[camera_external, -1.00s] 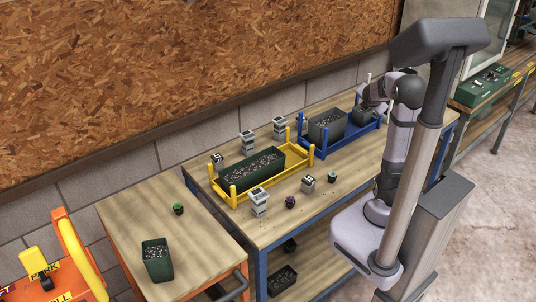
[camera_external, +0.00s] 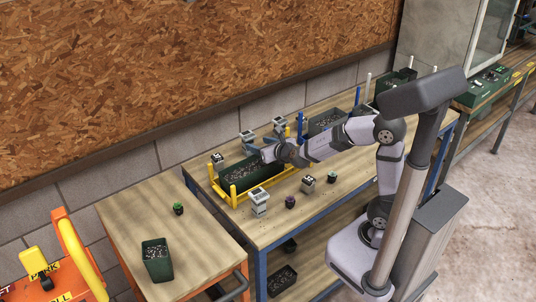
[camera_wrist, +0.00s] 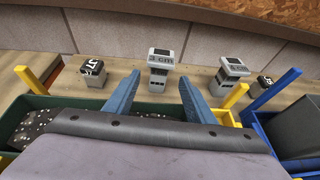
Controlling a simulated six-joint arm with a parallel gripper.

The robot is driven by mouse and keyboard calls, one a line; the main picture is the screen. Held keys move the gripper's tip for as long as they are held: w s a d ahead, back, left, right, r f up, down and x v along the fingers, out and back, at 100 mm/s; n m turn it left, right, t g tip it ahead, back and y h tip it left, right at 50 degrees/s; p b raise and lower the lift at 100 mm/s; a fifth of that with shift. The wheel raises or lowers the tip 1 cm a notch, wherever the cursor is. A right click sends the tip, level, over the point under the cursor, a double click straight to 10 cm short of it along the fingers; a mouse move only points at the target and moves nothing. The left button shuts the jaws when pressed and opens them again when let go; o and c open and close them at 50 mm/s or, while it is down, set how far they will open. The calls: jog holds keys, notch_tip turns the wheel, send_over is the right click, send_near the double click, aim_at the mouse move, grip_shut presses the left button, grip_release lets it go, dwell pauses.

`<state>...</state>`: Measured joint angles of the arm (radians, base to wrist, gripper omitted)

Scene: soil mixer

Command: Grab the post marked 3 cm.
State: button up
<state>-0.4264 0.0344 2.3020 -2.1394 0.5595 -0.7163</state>
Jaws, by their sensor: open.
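In the wrist view, a grey post with a white "cm" label (camera_wrist: 160,66) stands upright past my fingertips, centred between them. A second, similar "cm" post (camera_wrist: 231,71) stands to its right. The digits are too small to read surely, so I cannot tell which is 3 cm. In the external view two grey posts (camera_external: 247,137) (camera_external: 279,125) stand behind the yellow rack, and another (camera_external: 259,198) stands in front of it. My gripper (camera_wrist: 158,90) is open and empty. In the external view it is above the planter in the yellow rack (camera_external: 234,194).
A short marked block (camera_wrist: 93,71) stands left of the posts, and another dark-topped block (camera_wrist: 264,84) is far right. The long soil-filled planter (camera_wrist: 68,115) lies beneath my gripper. Blue rack uprights (camera_wrist: 275,90) rise at right. The wall (camera_wrist: 203,43) is close behind the posts.

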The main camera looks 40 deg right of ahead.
aim_at(250, 141)
jog(key=shift+x, duration=3.65)
jog(key=shift+s+a+f, duration=0.1)
jog(key=shift+f, duration=0.05)
jog(key=c, duration=0.8)
